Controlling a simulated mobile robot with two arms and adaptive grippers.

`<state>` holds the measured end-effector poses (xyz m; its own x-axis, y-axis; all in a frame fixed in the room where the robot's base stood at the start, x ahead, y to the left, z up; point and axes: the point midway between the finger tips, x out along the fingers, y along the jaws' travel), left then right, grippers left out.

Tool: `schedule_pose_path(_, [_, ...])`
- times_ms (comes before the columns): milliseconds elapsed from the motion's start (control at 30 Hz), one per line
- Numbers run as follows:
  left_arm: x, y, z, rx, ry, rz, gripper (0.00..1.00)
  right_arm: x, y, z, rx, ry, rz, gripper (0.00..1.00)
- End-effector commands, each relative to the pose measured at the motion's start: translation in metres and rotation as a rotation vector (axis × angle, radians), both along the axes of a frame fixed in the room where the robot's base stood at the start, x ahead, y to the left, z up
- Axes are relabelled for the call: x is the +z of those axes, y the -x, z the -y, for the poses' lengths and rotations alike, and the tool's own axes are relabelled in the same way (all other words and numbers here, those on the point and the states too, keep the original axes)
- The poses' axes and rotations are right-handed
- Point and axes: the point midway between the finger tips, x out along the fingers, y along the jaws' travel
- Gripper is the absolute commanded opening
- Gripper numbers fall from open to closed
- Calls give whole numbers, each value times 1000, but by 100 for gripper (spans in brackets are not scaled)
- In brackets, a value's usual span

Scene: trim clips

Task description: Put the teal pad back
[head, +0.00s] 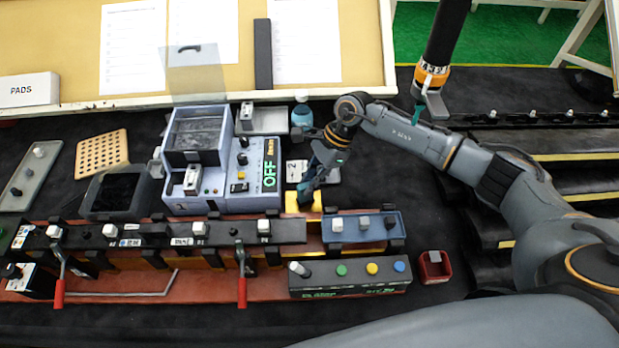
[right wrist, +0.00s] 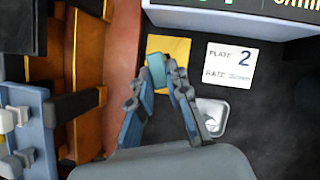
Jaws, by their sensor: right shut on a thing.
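My right gripper (head: 310,186) is at the centre of the head view, pointing down over a yellow square (head: 303,203) beside the grey machine. In the right wrist view my right gripper (right wrist: 162,78) is shut on a small teal block, the teal pad (right wrist: 158,74), held between its fingertips. The pad overlaps the lower edge of the yellow square (right wrist: 178,48) in that view. Whether it touches the square I cannot tell. In the head view the pad is not clear behind the fingers.
A "PLATE 2" card (right wrist: 230,62) lies next to the yellow square. A small metal piece (right wrist: 212,116) is close to the right finger. The machine (head: 222,165) reads OFF. A clip rail (head: 150,236) and a blue tray (head: 363,227) stand in front. A "PADS" sign (head: 28,90) is far left.

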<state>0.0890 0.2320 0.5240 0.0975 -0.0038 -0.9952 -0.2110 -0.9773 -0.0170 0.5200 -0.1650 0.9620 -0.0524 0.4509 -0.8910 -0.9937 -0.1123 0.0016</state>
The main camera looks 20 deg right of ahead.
Motion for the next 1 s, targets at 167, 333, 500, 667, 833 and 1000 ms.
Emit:
schedule_pose_path(167, [0,4,8,0,9,-6,0,-2,0,-1,1,-2,2,0])
schedule_pose_path(333, [-4,5,0,-3,0,-7,0,-5,0,-1,0,-1,2,0])
schedule_pose_path(500, [-3,5,-3,-3,-4,-8,0,-5,0,0,0,-1,1,39])
schedule_pose_path(667, [-3,5,-3,-3,-4,-8,0,-4,0,0,0,-1,2,39])
schedule_pose_path(833, [-1,5,-3,-2,-4,-8,0,-3,0,0,0,-1,2,39])
schedule_pose_path(1000, [-10,4,-3,-2,-4,-7,0,10,-3,7,-1,-1,8,39])
